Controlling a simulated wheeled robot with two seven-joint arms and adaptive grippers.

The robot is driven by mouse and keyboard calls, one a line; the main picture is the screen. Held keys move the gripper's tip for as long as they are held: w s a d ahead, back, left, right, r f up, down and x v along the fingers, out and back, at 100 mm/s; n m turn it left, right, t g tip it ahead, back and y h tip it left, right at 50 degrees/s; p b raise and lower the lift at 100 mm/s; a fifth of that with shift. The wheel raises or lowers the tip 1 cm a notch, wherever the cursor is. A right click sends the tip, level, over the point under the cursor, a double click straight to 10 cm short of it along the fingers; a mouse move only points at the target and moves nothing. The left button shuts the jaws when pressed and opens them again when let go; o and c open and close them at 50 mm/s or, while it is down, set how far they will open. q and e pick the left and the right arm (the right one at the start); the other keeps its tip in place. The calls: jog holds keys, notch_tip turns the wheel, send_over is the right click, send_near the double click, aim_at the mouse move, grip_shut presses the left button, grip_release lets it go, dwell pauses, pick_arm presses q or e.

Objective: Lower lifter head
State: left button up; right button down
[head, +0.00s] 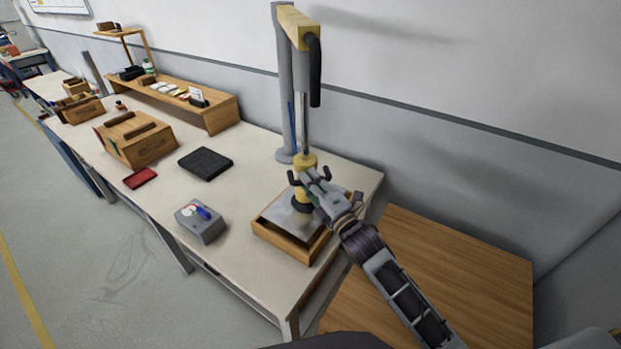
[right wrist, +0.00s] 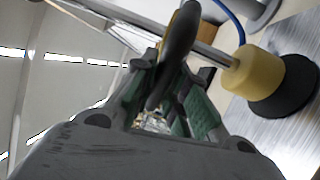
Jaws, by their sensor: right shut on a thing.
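The lifter stands at the table's right end, with a grey post (head: 285,100) and a yellow top arm (head: 298,27). Its head (head: 304,170) is yellow with dark side handles and hangs on a metal rod. The head's yellow collar (right wrist: 252,68) and black suction cup (right wrist: 285,90) show in the right wrist view. The cup is over a metal plate (head: 284,214) in a wooden tray; I cannot tell if they touch. My right gripper (head: 318,186) is shut on a dark handle of the head (right wrist: 178,60), beside the collar. My left gripper is not in view.
The wooden tray (head: 271,242) sits near the table's right edge. A grey button box (head: 201,223), a black pad (head: 205,163), a red tray (head: 140,178) and a wooden crate (head: 136,140) are to the left. A lower wooden surface (head: 455,265) is at right.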

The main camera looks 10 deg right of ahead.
notch_tip(320, 180, down, 7)
jog(key=b, duration=0.3)
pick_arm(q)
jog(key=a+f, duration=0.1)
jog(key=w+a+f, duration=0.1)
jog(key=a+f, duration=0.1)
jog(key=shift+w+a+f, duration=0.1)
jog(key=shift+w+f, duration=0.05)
pick_arm(e)
jog(key=shift+r, duration=0.1)
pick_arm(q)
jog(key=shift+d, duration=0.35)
pick_arm(e)
jog(key=c, duration=1.4)
grip_release()
jog(key=shift+r, duration=0.1)
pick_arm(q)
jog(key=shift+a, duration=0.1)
pick_arm(e)
jog(key=shift+v, duration=6)
